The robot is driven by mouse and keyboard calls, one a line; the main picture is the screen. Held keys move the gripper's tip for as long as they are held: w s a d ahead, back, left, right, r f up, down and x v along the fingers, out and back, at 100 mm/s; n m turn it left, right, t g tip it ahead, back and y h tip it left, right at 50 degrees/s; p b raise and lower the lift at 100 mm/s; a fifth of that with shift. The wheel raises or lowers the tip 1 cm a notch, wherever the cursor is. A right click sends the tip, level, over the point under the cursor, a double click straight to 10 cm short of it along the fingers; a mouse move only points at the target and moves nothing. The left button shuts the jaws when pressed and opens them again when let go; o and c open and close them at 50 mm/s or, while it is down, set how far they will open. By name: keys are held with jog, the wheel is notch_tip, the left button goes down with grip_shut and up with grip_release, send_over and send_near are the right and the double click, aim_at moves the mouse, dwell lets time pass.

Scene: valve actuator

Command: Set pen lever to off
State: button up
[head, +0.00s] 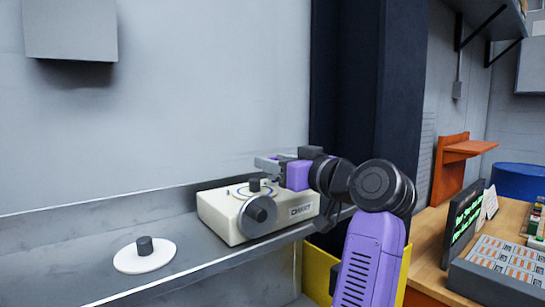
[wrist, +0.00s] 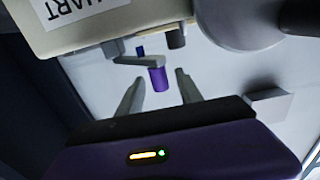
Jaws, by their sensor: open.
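The cream box-shaped device (head: 238,228) with lettering on its front stands on the grey shelf, and part of it shows upside down in the wrist view (wrist: 75,35). A small grey lever with a purple end (wrist: 158,80), likely the pen lever, projects from the device in the wrist view. I cannot make it out in the head view. My gripper (head: 268,164) is above the device's top at its back. In the wrist view my gripper (wrist: 159,76) is open, with a finger on each side of the purple end and visible gaps. Contact is not visible.
The device carries a large grey round knob (head: 258,215) in front and a dark knob (head: 254,184) on top. A white disc (head: 146,260) with a dark knob lies on the shelf (head: 75,275) at left. The wall stands close behind. A wooden desk (head: 427,276) is at right.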

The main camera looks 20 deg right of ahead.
jog(key=shift+w+a, duration=0.2)
jog(key=shift+w, duration=0.3)
jog(key=shift+c, duration=0.2)
grip_shut()
dwell(1.0)
